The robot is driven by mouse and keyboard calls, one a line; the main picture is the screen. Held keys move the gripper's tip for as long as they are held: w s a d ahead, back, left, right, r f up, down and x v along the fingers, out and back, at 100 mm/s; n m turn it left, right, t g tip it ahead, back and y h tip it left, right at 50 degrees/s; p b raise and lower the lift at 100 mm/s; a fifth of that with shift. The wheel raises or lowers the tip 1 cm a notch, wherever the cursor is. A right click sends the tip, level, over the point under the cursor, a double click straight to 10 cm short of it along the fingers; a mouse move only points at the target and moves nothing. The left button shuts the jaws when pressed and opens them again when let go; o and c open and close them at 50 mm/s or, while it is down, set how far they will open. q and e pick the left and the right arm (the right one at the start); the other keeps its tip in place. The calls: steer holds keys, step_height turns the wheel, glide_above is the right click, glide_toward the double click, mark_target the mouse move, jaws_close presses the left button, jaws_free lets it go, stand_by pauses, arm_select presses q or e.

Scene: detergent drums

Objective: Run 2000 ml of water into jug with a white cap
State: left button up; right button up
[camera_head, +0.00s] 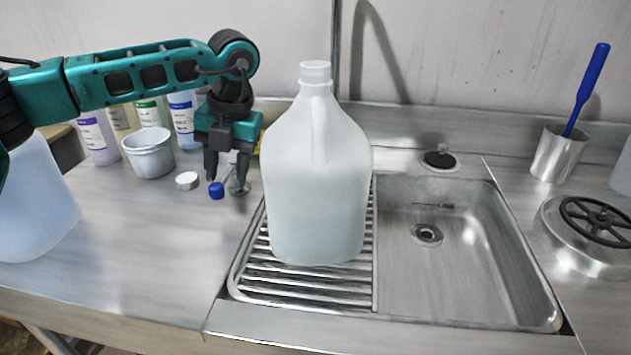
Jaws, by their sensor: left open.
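A large translucent white jug (317,185) stands upright on the slatted rack left of the sink basin. Its mouth (315,68) is uncapped, and I cannot tell a water level in it. A white cap (187,180) lies on the counter to the left. My left gripper (229,182) points down left of the jug, its fingers apart. My right gripper is out of view.
The sink basin (470,270) is empty, with a drain. A second jug (35,205) stands at the left edge. A grey bucket (149,153) and several labelled bottles (98,137) stand behind. A metal cup (556,157) with a blue-handled tool is at right. The front left counter is clear.

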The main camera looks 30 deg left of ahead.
arm_select(q)
steer(key=shift+o, duration=0.3)
steer(key=o, duration=0.3)
steer(key=shift+o, duration=0.2)
steer(key=shift+r, duration=0.1)
steer(key=r+p, duration=0.1)
steer(key=r, duration=0.1)
steer(key=d+r+p, duration=0.1)
steer(key=r+p, duration=0.1)
steer(key=shift+w+r+p, duration=0.1)
steer(key=shift+w+p, duration=0.1)
steer(key=shift+p, duration=0.1)
